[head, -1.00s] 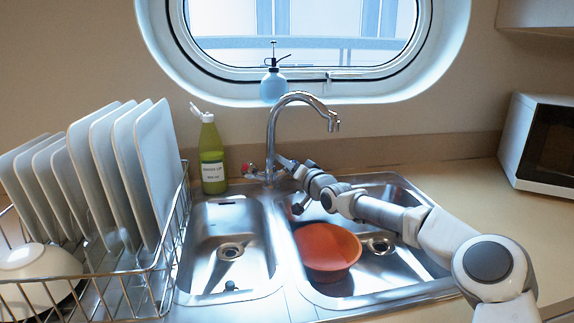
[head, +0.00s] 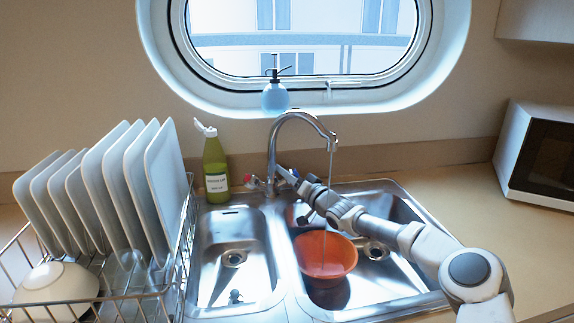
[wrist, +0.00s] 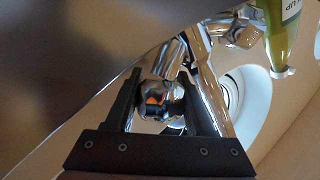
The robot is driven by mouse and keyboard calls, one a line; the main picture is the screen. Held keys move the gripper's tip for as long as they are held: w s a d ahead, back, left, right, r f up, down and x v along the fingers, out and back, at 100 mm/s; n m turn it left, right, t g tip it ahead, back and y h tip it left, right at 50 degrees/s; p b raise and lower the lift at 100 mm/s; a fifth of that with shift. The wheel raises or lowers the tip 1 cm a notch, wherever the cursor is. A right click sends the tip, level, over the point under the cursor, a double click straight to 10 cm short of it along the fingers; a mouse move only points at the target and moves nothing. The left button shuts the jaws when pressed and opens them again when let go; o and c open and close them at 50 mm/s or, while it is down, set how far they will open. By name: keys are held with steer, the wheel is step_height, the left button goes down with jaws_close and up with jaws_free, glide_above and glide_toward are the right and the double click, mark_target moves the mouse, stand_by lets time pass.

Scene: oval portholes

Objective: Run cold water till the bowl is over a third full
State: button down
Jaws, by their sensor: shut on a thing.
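The orange bowl (head: 340,264) sits upright in the right basin of the sink. The chrome tap (head: 272,150) arches over it, and a thin water stream (head: 331,165) falls from the spout into the bowl. The water level inside is hard to tell. The red-marked tap handle (head: 248,180) is on the left of the tap base. My gripper (head: 290,174) is at the right-hand handle and largely hides it. In the wrist view my gripper (wrist: 160,98) is shut on this chrome tap handle (wrist: 158,92), which lies between its two dark fingers.
A green soap bottle (head: 215,168) stands left of the tap, and a blue spray bottle (head: 275,96) is on the porthole sill. A dish rack (head: 170,285) with plates is at the left, a microwave (head: 535,150) at the right. The left basin (head: 228,226) is mostly empty.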

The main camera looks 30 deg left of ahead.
stand_by(0.4)
steer(key=c, duration=0.5)
jaws_free()
steer(key=shift+d, duration=0.1)
steer(key=shift+w+f+b, duration=0.1)
steer(key=shift+f+b, duration=0.05)
steer(key=shift+b, duration=0.35)
steer(key=shift+f+m+t+h+b, duration=0.25)
steer(key=shift+m+h+b, duration=0.2)
steer(key=shift+b, duration=0.55)
steer(key=shift+m+b, duration=0.25)
steer(key=shift+b, duration=0.8)
steer(key=shift+t+h+b, duration=0.35)
steer(key=shift+b, duration=0.6)
steer(key=shift+m+h+b, duration=0.3)
steer(key=shift+m+b, duration=0.2)
steer(key=shift+b, duration=0.5)
